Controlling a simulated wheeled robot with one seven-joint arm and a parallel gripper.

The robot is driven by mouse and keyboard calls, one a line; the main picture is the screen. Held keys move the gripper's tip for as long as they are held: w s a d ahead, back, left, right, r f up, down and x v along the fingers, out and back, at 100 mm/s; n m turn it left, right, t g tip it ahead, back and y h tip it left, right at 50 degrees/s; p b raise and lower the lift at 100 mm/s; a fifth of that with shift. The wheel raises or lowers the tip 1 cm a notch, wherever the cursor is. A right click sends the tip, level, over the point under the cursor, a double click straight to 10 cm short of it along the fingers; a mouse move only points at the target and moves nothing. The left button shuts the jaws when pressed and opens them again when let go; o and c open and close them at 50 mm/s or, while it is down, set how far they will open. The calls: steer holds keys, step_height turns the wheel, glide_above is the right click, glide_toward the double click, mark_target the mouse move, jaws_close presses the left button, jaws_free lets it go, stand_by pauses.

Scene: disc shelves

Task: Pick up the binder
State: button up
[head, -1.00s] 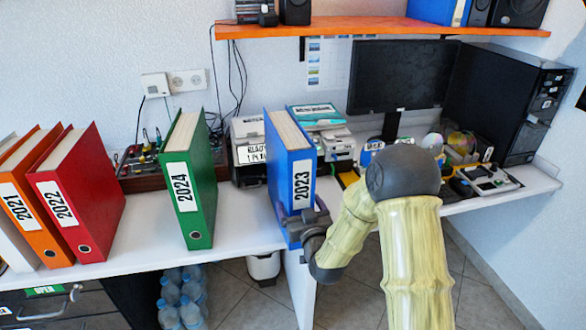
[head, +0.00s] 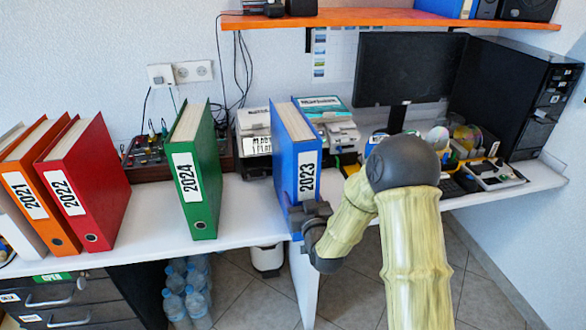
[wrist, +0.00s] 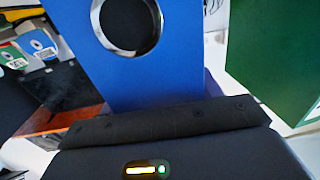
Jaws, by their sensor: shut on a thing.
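The blue binder labelled 2023 (head: 294,150) stands upright at the front edge of the white desk. My gripper (head: 308,215) is shut on the lower part of its spine. In the wrist view the blue binder (wrist: 180,85) fills the middle, with its round finger hole just above the dark gripper body. The fingertips are hidden there. I cannot tell whether the binder's base touches the desk. The green binder labelled 2024 (head: 193,170) stands to its left, apart from it.
Red 2022 (head: 85,185) and orange 2021 (head: 38,190) binders stand farther left. A monitor (head: 405,70), a dark computer tower (head: 510,95) and card boxes (head: 253,140) are behind. An orange shelf (head: 390,17) hangs above. Bare desk (head: 242,205) lies between the green and blue binders.

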mark_target(301, 165)
steer(key=shift+a+r, duration=0.1)
steer(key=shift+a, duration=0.1)
steer(key=shift+r, duration=0.1)
step_height(301, 165, up, 10)
steer(key=shift+w+d+f+p, duration=0.1)
steer(key=shift+p, duration=0.5)
stand_by(0.3)
